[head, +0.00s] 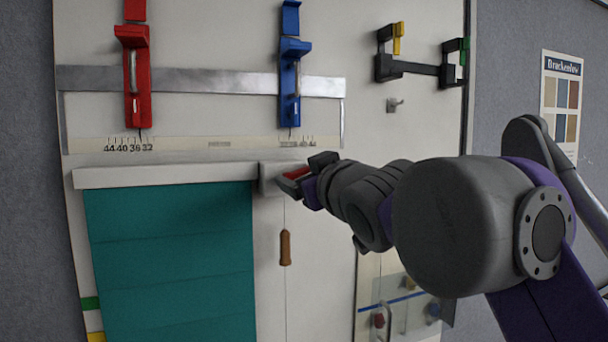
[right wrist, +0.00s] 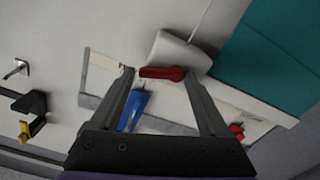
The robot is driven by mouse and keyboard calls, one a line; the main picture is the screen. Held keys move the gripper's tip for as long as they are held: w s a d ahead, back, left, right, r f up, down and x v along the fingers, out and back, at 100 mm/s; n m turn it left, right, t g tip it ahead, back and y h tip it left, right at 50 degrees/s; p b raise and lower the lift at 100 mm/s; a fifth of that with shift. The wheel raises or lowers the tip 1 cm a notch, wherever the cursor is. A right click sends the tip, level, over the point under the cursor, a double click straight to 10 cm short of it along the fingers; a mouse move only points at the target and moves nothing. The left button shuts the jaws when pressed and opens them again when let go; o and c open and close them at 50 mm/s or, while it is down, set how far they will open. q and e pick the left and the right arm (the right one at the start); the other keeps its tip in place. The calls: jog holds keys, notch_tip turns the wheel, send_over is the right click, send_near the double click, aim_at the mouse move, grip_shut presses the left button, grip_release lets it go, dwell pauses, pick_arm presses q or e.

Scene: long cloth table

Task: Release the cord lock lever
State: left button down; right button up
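The red cord lock lever (head: 297,172) sits on the white housing (head: 268,180) at the right end of the blind's headrail. My right gripper (head: 306,173) is at the lever, its fingers open on either side of it. In the right wrist view the red lever (right wrist: 162,73) lies across the gap between the fingertips (right wrist: 158,76); I cannot tell whether either finger touches it. The pull cord hangs below the housing with a brown toggle (head: 285,248). The teal blind (head: 168,262) hangs down from the headrail (head: 150,177). My left gripper is out of view.
Above the headrail, a red slider (head: 133,75) and a blue slider (head: 291,80) sit on a metal bar (head: 205,82) over a numbered scale. Black clamps (head: 410,67) and a small hook (head: 395,105) are at upper right. A clear panel (head: 400,310) is below my right arm.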

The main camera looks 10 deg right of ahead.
jog(key=shift+o, duration=1)
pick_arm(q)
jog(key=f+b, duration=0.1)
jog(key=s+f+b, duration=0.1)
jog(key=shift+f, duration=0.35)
pick_arm(e)
jog(key=s+d, duration=0.2)
jog(key=s, duration=0.8)
jog(key=shift+s, duration=0.3)
